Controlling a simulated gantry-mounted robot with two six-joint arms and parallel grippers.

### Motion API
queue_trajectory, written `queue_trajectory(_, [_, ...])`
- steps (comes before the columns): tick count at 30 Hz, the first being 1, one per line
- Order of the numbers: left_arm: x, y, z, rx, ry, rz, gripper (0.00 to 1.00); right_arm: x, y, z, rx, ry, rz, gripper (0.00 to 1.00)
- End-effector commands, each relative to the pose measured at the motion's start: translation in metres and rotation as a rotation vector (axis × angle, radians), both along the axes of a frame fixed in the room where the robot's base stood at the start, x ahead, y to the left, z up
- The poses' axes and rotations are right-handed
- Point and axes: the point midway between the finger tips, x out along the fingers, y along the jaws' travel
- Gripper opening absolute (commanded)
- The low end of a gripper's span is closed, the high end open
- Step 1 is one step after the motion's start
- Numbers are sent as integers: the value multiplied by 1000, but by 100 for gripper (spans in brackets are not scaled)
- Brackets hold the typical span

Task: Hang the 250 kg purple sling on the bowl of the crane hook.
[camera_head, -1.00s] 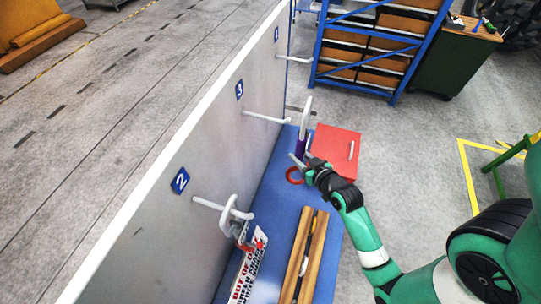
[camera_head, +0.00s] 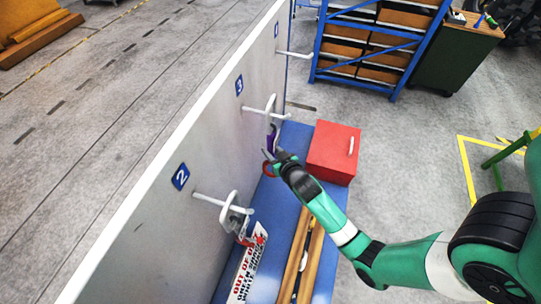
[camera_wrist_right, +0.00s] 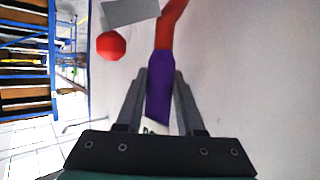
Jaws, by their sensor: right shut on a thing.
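My right gripper (camera_head: 272,157) is shut on the purple part of a sling (camera_head: 271,136), close to the grey panel. In the right wrist view the purple band (camera_wrist_right: 160,85) lies between the fingers, with an orange-red stretch beyond it. A pale loop (camera_head: 270,104) shows above the purple part, at peg 3 (camera_head: 255,111); I cannot tell whether it is around the peg or in front of it. A red ring (camera_head: 267,169) shows just below the gripper. I cannot pick out the crane hook for certain. My left gripper is not in view.
A pale hook-like piece (camera_head: 229,208) with a red part hangs at peg 2 (camera_head: 208,199), above a printed sign (camera_head: 245,275). A red box (camera_head: 333,150) and wooden bars (camera_head: 312,255) sit on the blue surface (camera_head: 283,205). Blue shelving (camera_head: 318,55) stands behind.

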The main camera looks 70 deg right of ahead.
Motion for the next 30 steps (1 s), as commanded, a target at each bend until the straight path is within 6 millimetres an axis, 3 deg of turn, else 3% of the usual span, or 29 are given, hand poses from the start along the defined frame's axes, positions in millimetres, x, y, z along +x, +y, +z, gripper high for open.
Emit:
queue_trajectory(2, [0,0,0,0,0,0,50,1,-1,0,-4,-6,1,0])
queue_trajectory(8, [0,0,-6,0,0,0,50,1,0,-30,-4,-3,2,0])
queue_trajectory(21, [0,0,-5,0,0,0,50,5,0,-35,-4,-7,2,0])
queue_trajectory(22, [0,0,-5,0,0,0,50,4,0,-38,-1,1,0,39])
queue_trajectory(27, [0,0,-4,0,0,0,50,4,1,-37,-1,1,0,67])
queue_trajectory(30, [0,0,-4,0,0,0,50,4,1,-37,-1,1,0,67])
